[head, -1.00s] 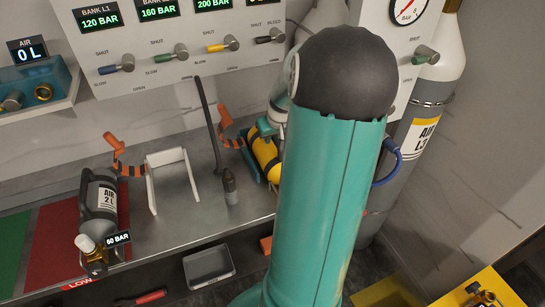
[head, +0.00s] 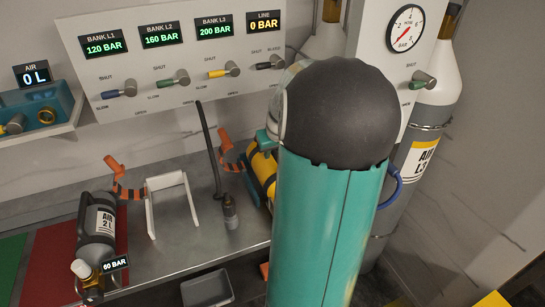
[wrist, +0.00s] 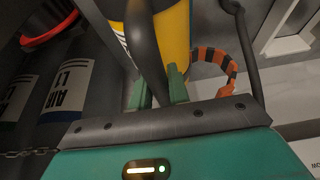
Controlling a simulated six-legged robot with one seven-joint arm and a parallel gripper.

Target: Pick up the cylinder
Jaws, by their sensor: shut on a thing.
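A yellow cylinder (head: 262,170) is at the back right of the bench, partly hidden by my arm in the head view. In the wrist view the yellow cylinder (wrist: 176,35) fills the top middle, with a white and dark label band. My gripper (wrist: 158,90) shows there with two green fingers, shut on a dark bar-like handle (wrist: 146,55) in front of the yellow body. The gripper is hidden in the head view. I cannot tell whether the cylinder is clear of the bench. A grey cylinder (head: 97,230) marked AIR 2 L lies at left, with a 60 BAR display.
A white stand (head: 172,205) is mid-bench. A dark hose (head: 209,150) hangs to a fitting (head: 230,210) near the yellow cylinder. Orange-striped hooks (head: 127,185) stand behind. A valve panel (head: 180,60) is above; a large AIR L3 cylinder (head: 410,185) is at right.

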